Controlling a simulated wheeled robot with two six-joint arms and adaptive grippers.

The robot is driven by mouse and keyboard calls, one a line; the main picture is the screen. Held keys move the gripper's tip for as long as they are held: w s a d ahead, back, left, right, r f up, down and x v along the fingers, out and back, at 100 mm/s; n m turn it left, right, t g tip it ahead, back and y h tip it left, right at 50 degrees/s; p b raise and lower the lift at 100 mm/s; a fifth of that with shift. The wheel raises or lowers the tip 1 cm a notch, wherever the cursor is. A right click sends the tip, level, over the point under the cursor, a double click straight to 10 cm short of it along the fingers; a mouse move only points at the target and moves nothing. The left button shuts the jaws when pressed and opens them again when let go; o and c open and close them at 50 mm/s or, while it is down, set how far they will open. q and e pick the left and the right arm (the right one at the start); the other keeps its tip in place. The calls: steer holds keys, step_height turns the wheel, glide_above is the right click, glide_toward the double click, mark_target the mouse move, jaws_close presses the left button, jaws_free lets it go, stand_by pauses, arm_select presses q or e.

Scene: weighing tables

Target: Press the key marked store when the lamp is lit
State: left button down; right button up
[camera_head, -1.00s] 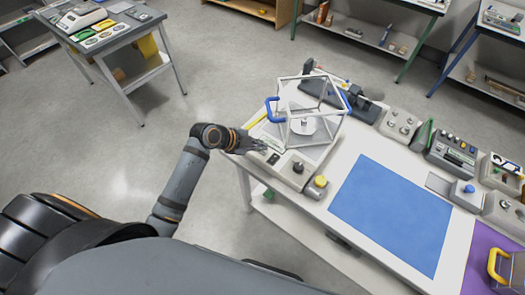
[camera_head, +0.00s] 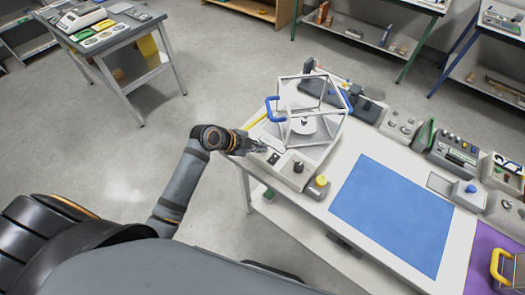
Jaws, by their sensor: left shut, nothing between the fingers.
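A balance (camera_head: 312,152) with a framed glass shield and blue handles stands on the near left part of the white table. Its front panel (camera_head: 282,166) carries a display and small keys, with a dark knob at its right end. The key marked store and the lamp are too small to make out, so I cannot tell whether the lamp is lit. My left gripper (camera_head: 262,148) is shut and empty at the left end of the front panel. Its tips are over or against the panel; I cannot tell if they touch. My right gripper is not in view.
A yellow-topped button box (camera_head: 318,187) stands right of the panel. A blue mat (camera_head: 392,213) lies flat on the table. Several grey control boxes, one with a blue knob (camera_head: 470,189), line the back. A yellow handle (camera_head: 499,264) is at lower right.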

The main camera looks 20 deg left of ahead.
arm_select(q)
steer(key=shift+f, duration=0.3)
steer(key=shift+r, duration=0.1)
stand_by(0.4)
steer(key=shift+r+p, duration=0.45)
steer(key=shift+r, duration=0.25)
step_height(320, 180, up, 5)
steer(key=p, duration=0.4)
stand_by(0.7)
